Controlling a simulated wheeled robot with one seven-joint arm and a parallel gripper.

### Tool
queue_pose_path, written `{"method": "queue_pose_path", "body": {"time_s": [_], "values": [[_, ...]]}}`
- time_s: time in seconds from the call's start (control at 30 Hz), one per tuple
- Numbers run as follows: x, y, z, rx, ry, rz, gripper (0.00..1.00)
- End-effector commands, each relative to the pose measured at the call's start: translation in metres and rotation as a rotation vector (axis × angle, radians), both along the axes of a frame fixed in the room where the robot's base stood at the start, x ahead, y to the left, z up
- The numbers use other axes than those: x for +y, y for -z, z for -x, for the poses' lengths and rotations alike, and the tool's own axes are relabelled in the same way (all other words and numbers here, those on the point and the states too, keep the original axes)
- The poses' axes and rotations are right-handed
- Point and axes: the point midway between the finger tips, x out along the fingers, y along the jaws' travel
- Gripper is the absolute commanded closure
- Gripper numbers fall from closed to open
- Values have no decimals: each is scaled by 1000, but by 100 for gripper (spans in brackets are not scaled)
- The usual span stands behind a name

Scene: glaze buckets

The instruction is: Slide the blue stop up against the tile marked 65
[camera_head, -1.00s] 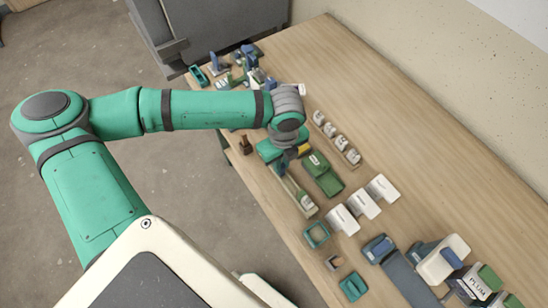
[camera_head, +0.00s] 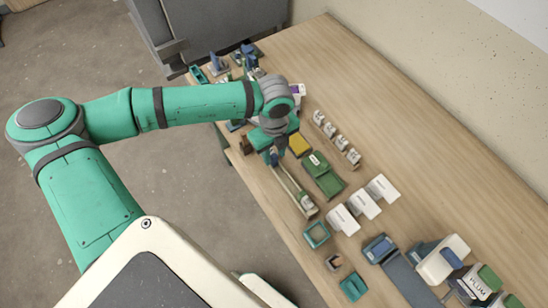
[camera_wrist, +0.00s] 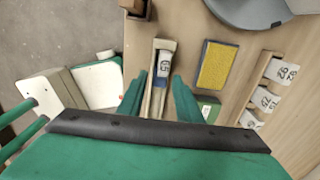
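In the wrist view, a narrow wooden rail (camera_wrist: 148,104) runs between my fingers. A pale tile marked 65 (camera_wrist: 165,58) sits in its far part, with its number turned in the picture. The small blue stop (camera_wrist: 163,72) shows right by the tile's near edge; I cannot tell whether they touch. My gripper (camera_wrist: 158,80) is open, one green finger on each side of the rail, the tips about level with the blue stop. In the head view, my gripper (camera_head: 274,156) is over the upper-left end of the rail (camera_head: 290,184) and hides the tile there.
A yellow pad (camera_wrist: 217,65) lies right of the rail, with a rack of numbered tiles (camera_wrist: 262,95) beyond it. A brown block (camera_wrist: 136,8) stands near the rail's far end. A green box (camera_head: 323,175) and white cards (camera_head: 362,204) lie alongside.

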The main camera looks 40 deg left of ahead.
Motion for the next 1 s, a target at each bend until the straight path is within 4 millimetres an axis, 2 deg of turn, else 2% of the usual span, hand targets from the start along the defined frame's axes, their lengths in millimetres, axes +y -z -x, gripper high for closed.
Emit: {"method": "queue_pose_path", "body": {"time_s": [0.23, 0.8, 1.0], "values": [[0, -6, 0, -1, 0, 0, 68], [0, -63, 0, -1, -1, 1, 68], [0, -70, 0, 0, 0, 0, 68]]}}
